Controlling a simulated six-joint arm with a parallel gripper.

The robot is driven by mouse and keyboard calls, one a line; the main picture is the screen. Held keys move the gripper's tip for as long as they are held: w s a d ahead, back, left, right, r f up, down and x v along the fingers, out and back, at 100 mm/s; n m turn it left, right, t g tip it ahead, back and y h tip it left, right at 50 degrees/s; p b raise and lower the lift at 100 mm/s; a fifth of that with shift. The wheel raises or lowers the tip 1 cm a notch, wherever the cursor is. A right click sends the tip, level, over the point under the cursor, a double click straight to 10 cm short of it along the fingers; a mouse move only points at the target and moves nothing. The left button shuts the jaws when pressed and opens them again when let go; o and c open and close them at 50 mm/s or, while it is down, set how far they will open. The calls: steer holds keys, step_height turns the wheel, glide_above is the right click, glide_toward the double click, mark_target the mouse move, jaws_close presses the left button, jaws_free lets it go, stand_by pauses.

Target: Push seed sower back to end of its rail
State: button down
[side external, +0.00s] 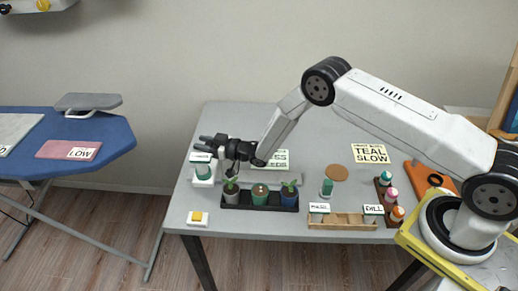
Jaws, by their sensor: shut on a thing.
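My gripper (229,156) is at the left part of the table, above and just behind the left end of a black tray (246,207). It is shut on a small dark part, which I take to be the seed sower (232,172); the jaws hide most of it. The sower sits over or close behind the grey pot; I cannot tell which.
A teal-topped item (203,172) on a white base stands left of my gripper. A white block with a yellow button (197,218) is near the front left. A wooden rack (342,221) with labels and a bottle stand (390,202) are to the right.

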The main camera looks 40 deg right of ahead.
steer(key=shift+a+x, duration=0.3)
steer(key=shift+x, duration=1.45)
steer(key=shift+s+r, duration=0.1)
steer(key=shift+s, duration=0.1)
steer(key=shift+c, duration=1.7)
jaws_free()
steer(key=shift+s+d, duration=0.1)
steer(key=shift+s, duration=0.05)
steer(key=shift+v, duration=3.7)
